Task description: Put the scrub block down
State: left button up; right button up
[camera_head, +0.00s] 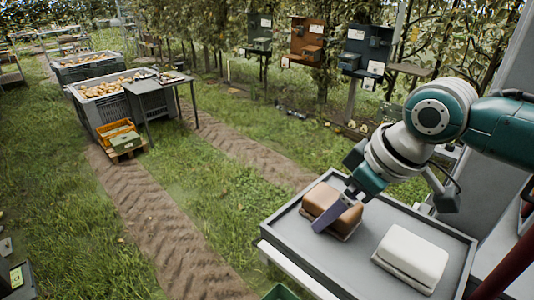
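A brown block (322,196) with a pale underside lies on a grey tray (310,249). A white block (414,252) on a pale base sits to its right on the same tray. Which of the two is the scrub block I cannot tell for sure. My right gripper (336,213) reaches down from the right over the brown block. One flat purple-grey finger lies across the block's front right side. The other finger is hidden, so whether it grips the block does not show. My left gripper is out of view.
The tray has bare room along its front and between the blocks. A green container (281,292) edges in below it. Feeders-like boxes on posts (308,40) stand behind. Crates of pears (100,89) and a small table (158,80) stand far left.

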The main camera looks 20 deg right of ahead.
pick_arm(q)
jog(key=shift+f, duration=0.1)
pick_arm(e)
jog(key=shift+s+a+f, duration=0.2)
jog(key=shift+s+f, duration=0.15)
jog(key=shift+f, duration=0.2)
jog(key=shift+a+r+p, duration=0.1)
jog(key=shift+r+p, duration=0.2)
jog(key=shift+r, duration=0.05)
jog(key=shift+a+r, duration=0.1)
jog(key=shift+r, duration=0.15)
pick_arm(q)
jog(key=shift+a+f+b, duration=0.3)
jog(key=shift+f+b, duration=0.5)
jog(key=shift+b, duration=0.25)
pick_arm(e)
jog(key=v, duration=1.2)
jog(key=shift+w+r, duration=0.2)
jog(key=shift+w, duration=0.05)
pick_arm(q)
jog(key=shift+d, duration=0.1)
pick_arm(e)
jog(key=shift+f, duration=0.1)
